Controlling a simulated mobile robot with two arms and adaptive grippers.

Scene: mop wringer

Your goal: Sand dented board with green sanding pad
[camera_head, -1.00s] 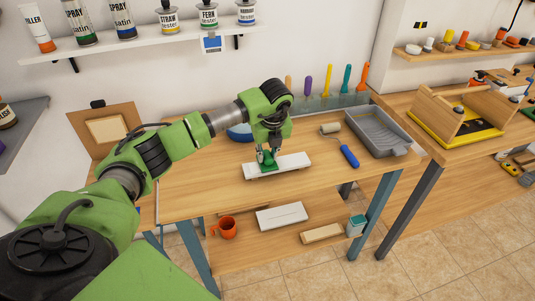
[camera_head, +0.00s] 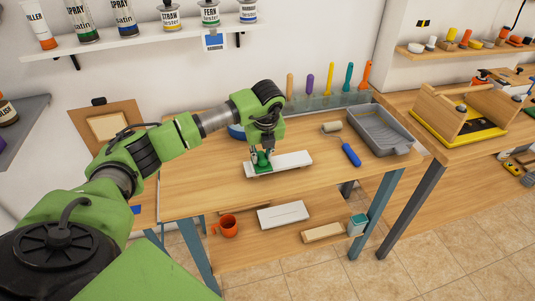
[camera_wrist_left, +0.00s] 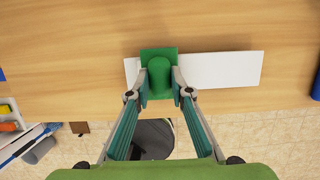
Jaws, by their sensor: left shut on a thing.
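The white board (camera_head: 291,162) lies flat on the wooden workbench; it also shows in the left wrist view (camera_wrist_left: 222,70). No dent can be made out at this size. My left gripper (camera_head: 260,158) is shut on the grip of the green sanding pad (camera_head: 262,168), above the left part of the board. In the left wrist view the pad (camera_wrist_left: 158,54) sits between the two fingertips (camera_wrist_left: 160,82) and covers part of the board near its left end. Whether the pad presses on the board cannot be told. My right gripper is not in view.
A blue-handled roller (camera_head: 350,153) and a grey paint tray (camera_head: 380,130) lie right of the board. A blue bowl (camera_head: 236,132) is partly hidden behind my arm. The lower shelf holds an orange mug (camera_head: 228,226) and another white board (camera_head: 283,215). Bench space in front is clear.

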